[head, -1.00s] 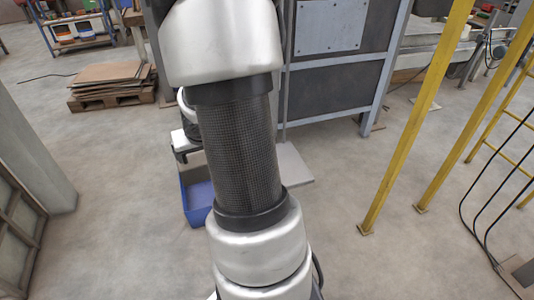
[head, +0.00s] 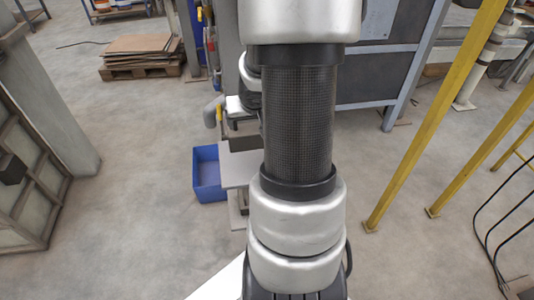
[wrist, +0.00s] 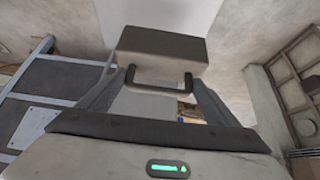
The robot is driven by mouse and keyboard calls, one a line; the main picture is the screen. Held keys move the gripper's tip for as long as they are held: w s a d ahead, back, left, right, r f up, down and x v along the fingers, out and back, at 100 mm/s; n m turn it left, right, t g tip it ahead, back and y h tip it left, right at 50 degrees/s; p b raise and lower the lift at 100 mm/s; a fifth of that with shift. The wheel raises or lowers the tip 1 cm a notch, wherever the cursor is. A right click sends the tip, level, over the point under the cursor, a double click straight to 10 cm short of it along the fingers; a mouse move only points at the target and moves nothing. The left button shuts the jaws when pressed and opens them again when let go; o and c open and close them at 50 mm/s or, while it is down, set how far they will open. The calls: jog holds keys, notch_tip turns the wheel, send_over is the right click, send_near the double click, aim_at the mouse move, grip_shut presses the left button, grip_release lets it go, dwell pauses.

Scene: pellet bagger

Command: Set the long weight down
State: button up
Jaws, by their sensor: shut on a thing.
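My gripper (wrist: 160,80) is shut on the long weight (wrist: 162,45), a grey-brown block with a dark handle, seen in the wrist view. The handle lies between the two fingers. In the head view, the weight shows only in part as a dark block (head: 243,144) below the pale end of my arm, above or close to a pale flat surface (head: 238,172). My arm hides much of this area. I cannot tell whether the weight touches anything below it.
A blue bin (head: 208,190) stands on the floor left of the pale surface. Yellow posts (head: 435,115) stand at the right, with black cables near them. A pallet of cardboard (head: 140,60) lies at the back left.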

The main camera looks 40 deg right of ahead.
jog(key=shift+d+f+b, duration=0.1)
jog(key=shift+f+b, duration=4.7)
jog(key=shift+f, duration=0.05)
jog(key=shift+f, duration=0.2)
jog(key=o, duration=2)
jog(key=shift+s, duration=0.1)
jog(key=shift+r, duration=0.35)
jog(key=p+v, duration=0.8)
jog(key=v, duration=0.3)
jog(key=shift+s+a+r, duration=0.15)
jog(key=shift+s+a, duration=0.05)
jog(key=shift+a, duration=0.05)
